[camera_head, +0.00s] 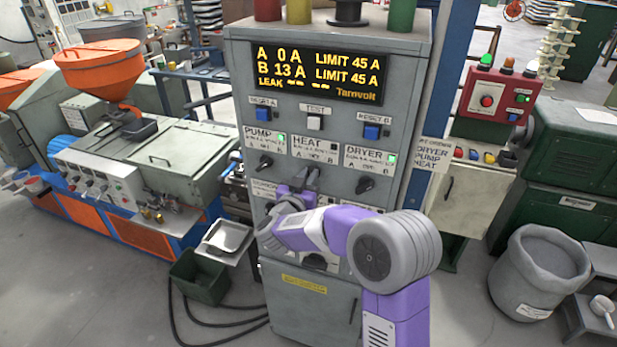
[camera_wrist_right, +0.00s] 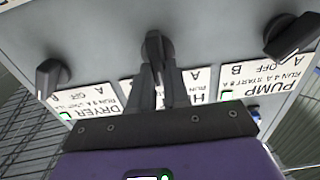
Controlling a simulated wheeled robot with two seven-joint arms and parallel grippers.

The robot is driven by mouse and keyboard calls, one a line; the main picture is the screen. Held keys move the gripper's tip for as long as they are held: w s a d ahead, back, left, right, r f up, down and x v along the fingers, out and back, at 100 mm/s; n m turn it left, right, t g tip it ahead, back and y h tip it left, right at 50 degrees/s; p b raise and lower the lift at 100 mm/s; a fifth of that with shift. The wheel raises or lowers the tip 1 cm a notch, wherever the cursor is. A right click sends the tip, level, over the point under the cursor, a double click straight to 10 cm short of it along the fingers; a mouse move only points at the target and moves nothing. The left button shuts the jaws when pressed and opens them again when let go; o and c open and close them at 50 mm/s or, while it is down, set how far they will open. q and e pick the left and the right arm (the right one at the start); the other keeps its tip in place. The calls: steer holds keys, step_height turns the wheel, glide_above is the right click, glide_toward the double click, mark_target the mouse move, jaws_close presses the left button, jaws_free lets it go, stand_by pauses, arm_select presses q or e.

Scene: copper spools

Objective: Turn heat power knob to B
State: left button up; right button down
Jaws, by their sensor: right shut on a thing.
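The grey power cabinet (camera_head: 330,120) has PUMP, HEAT and DRYER labels in a row, each with a black knob below. My right gripper (camera_head: 305,178) reaches its front under the HEAT label (camera_head: 314,148). In the right wrist view, which is turned upside down, the two fingers of my right gripper (camera_wrist_right: 157,75) are shut on the black heat knob (camera_wrist_right: 153,42). The knob's grip stands roughly in line with the fingers; its exact setting is hard to read. The heat lamp (camera_head: 334,147) is dark. My left gripper is not in view.
The pump knob (camera_head: 264,162) and dryer knob (camera_head: 365,184) flank the gripper, under lit green lamps. The display (camera_head: 320,75) reads A 0 A, B 13 A, each with LIMIT 45 A. A grey bin (camera_head: 540,275) stands at right, a green bin (camera_head: 200,278) at left.

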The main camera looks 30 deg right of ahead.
steer(key=shift+s+d+f+m+b, duration=0.1)
steer(key=shift+m+b, duration=1.4)
steer(key=shift+b, duration=0.15)
steer(key=shift+s+d+f+m+b, duration=0.1)
steer(key=shift+s+m+b, duration=0.05)
steer(key=shift+m+b, duration=1.4)
steer(key=shift+s+d+f+m+b, duration=0.1)
steer(key=shift+m+b, duration=1.35)
steer(key=shift+b, duration=0.25)
steer(key=c, duration=1.1)
jaws_free()
steer(key=shift+r, duration=0.1)
steer(key=v, duration=0.7)
steer(key=shift+s+a, duration=0.2)
steer(key=shift+s, duration=0.05)
